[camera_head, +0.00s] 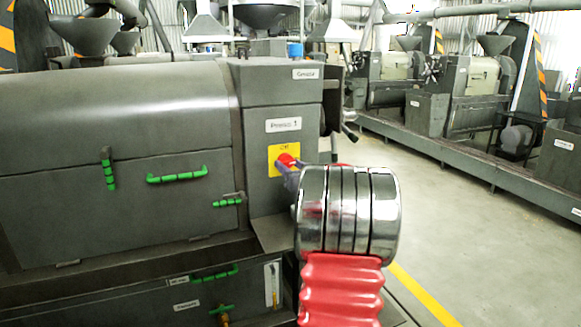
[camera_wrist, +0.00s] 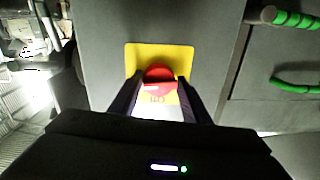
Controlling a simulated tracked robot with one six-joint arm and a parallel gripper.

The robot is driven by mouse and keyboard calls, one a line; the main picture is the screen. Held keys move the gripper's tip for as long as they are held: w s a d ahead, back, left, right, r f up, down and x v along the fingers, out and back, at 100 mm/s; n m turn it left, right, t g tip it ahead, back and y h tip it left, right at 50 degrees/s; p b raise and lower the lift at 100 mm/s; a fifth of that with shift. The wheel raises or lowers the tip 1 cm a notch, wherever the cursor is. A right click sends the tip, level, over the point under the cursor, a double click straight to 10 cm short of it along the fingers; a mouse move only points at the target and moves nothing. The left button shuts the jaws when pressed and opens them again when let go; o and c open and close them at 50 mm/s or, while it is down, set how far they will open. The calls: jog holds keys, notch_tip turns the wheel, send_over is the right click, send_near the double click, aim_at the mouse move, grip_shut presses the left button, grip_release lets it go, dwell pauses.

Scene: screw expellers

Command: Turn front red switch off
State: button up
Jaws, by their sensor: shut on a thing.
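The red switch (camera_head: 287,161) sits on a yellow plate (camera_head: 279,172) on the front of the dark grey press housing, under a "Press 1" label. In the head view the plate carries small lettering above the knob. My gripper (camera_head: 290,167) is at the switch, and my arm hides part of the plate's right side. In the wrist view the red switch (camera_wrist: 159,74) lies between the two dark fingers of my gripper (camera_wrist: 160,83). The fingers are closed on its sides. The yellow plate (camera_wrist: 135,58) shows around and behind it.
Green handles (camera_head: 177,175) stick out from the press doors to the left. A handwheel with a lever (camera_head: 347,125) projects at the housing's right side. Open concrete floor (camera_head: 440,200) lies to the right, with another row of presses (camera_head: 470,95) beyond.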

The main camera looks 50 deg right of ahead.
jog(key=n, duration=0.5)
jog(key=n+g, duration=0.1)
jog(key=n, duration=0.2)
jog(key=shift+s+d+f, duration=0.1)
jog(key=shift+s+d, duration=0.2)
jog(key=n, duration=0.4)
jog(key=shift+h, duration=0.3)
jog(key=shift+a+r+n+g, duration=0.1)
jog(key=shift+r+n+g, duration=0.05)
jog(key=shift+n, duration=0.8)
jog(key=shift+r+n+g, duration=0.1)
jog(key=shift+n+g, duration=0.05)
jog(key=shift+n, duration=0.8)
jog(key=o, duration=1)
jog(key=shift+w+a, duration=0.1)
